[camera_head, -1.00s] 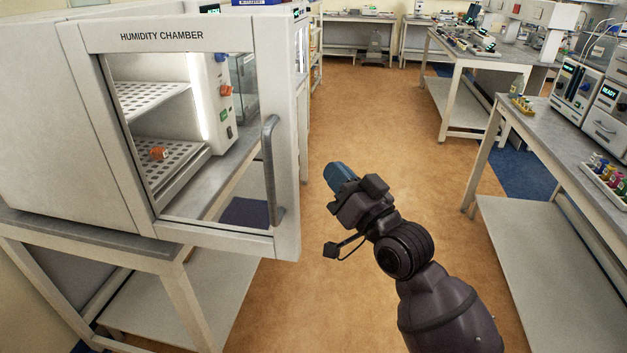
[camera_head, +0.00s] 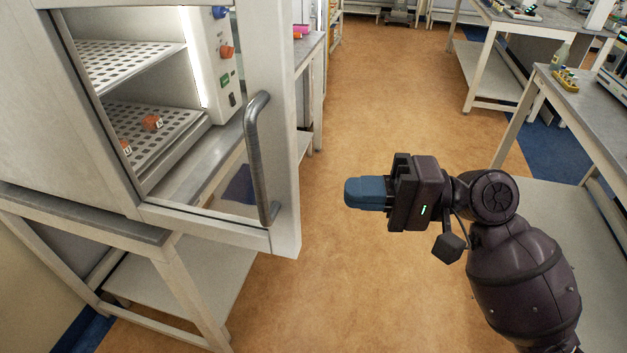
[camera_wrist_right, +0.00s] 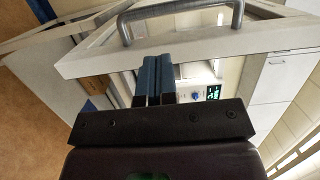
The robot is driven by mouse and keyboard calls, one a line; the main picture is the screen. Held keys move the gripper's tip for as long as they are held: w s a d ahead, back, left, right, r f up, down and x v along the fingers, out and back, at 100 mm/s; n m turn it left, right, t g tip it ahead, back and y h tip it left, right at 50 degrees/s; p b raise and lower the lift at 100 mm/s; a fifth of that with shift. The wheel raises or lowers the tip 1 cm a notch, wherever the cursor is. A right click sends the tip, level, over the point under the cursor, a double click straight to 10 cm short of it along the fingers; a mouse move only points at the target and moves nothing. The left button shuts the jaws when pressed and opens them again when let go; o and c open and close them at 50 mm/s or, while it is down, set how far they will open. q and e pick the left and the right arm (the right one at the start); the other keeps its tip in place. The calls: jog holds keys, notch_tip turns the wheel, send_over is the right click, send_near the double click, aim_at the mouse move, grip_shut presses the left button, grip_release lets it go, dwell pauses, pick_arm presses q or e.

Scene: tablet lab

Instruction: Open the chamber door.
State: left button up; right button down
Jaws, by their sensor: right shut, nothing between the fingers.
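The chamber door (camera_head: 265,85) is a white frame with a clear window, at the left of the head view. It appears to stand ajar, angled out from the chamber body, with bench top showing through its glass. Its grey upright bar handle (camera_head: 255,160) is on the right side of the door. My right gripper (camera_head: 352,192) is shut and empty, to the right of the handle, pointing left at it with a gap between. In the right wrist view, the blue fingers (camera_wrist_right: 155,75) are together, and the handle (camera_wrist_right: 180,8) lies beyond them at the top. My left gripper is out of view.
The chamber stands on a bench (camera_head: 85,218). Another bench (camera_head: 540,110) is at the right. The floor (camera_head: 370,90) between is clear.

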aim_at(287, 189)
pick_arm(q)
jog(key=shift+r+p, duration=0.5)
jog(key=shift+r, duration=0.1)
pick_arm(e)
jog(key=shift+w+a, duration=0.2)
jog(key=shift+a, duration=1.4)
jog(key=shift+w+a, duration=0.25)
jog(key=shift+a, duration=1.4)
jog(key=shift+w+a, duration=0.2)
jog(key=shift+a, duration=1.4)
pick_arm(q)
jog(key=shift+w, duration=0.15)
